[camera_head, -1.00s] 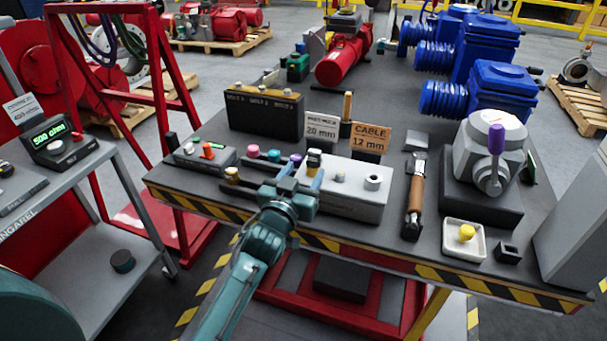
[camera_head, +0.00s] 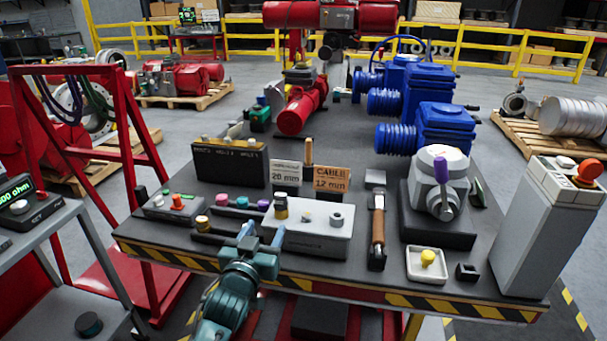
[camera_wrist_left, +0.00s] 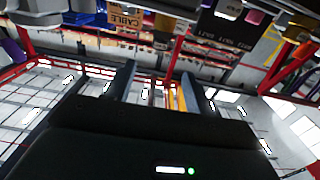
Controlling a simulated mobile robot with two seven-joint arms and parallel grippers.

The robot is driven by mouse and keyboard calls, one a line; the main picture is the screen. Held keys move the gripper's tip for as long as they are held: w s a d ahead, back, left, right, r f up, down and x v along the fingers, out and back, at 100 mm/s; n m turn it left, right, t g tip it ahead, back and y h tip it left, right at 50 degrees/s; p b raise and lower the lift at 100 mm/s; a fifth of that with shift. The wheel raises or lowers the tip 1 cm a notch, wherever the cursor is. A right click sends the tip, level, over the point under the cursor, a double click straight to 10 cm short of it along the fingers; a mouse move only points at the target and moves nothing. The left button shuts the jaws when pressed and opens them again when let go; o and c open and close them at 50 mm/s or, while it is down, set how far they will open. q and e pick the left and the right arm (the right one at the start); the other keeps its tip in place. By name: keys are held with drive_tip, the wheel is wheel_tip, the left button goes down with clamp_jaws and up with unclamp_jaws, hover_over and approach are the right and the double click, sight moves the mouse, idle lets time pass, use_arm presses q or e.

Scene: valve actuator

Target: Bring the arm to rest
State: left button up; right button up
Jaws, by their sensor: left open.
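My left gripper (camera_head: 263,235) is at the front left part of the bench, in front of the grey block (camera_head: 325,241). Its two blue fingers are apart, with nothing visible between them. In the left wrist view the open fingers (camera_wrist_left: 158,88) point away from the dark gripper body, with distant walls and windows behind. The dark and gold piece (camera_head: 281,207) stands at the left end of the grey block, just beyond the fingers. Whether the gripper touches the block is hard to tell. My right gripper is not in view.
The bench has a striped front edge (camera_head: 400,299). On it are a hammer-like tool (camera_head: 378,232), a white tray (camera_head: 414,274), a grey valve unit (camera_head: 438,190), a black box (camera_head: 228,163) and a small button panel (camera_head: 172,207). A grey pedestal (camera_head: 540,235) stands at the right.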

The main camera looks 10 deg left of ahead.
use_arm(q)
drive_tip(key=s+d+f+m+g+h, duration=0.1)
drive_tip(key=s+f+g, duration=0.2)
drive_tip(key=s+f, duration=0.6)
drive_tip(key=s+d+f+m+g+h, duration=0.1)
drive_tip(key=s+f+g, duration=0.3)
drive_tip(key=s+f, duration=0.6)
drive_tip(key=s+d, duration=0.1)
drive_tip(key=s, duration=0.7)
drive_tip(key=shift+f, duration=0.25)
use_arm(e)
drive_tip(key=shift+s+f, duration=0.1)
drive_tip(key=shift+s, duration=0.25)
use_arm(q)
drive_tip(key=shift+s, duration=0.1)
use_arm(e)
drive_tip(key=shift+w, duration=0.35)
